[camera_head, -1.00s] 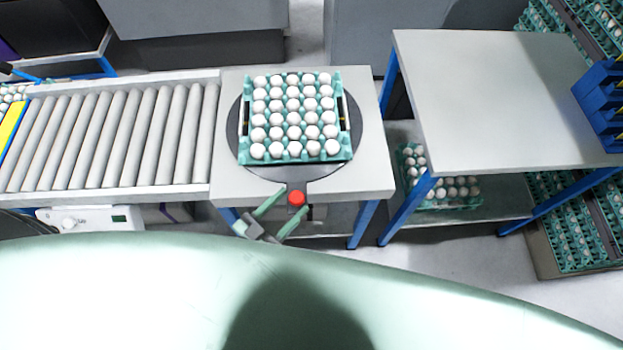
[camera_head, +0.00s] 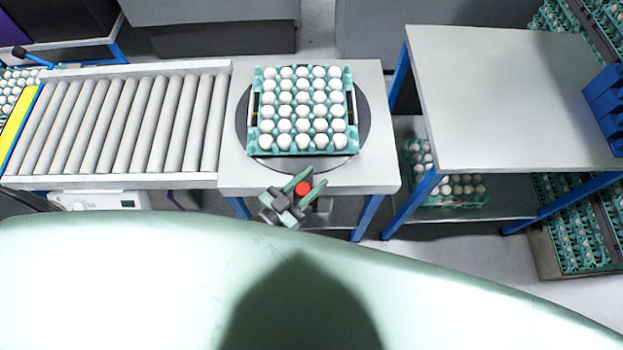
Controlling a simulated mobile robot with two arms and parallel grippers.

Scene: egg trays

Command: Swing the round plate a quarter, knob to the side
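The round plate (camera_head: 258,160) is a dark disc on the grey table, with its red knob (camera_head: 303,188) at the near edge, toward me. A turquoise tray (camera_head: 250,150) full of white eggs sits on the plate and hides most of it. My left gripper (camera_head: 313,180) is at the knob, with one green finger on each side of it. The fingers look closed against the knob. My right gripper is not in view.
A roller conveyor (camera_head: 120,125) adjoins the table (camera_head: 232,178) on the left.

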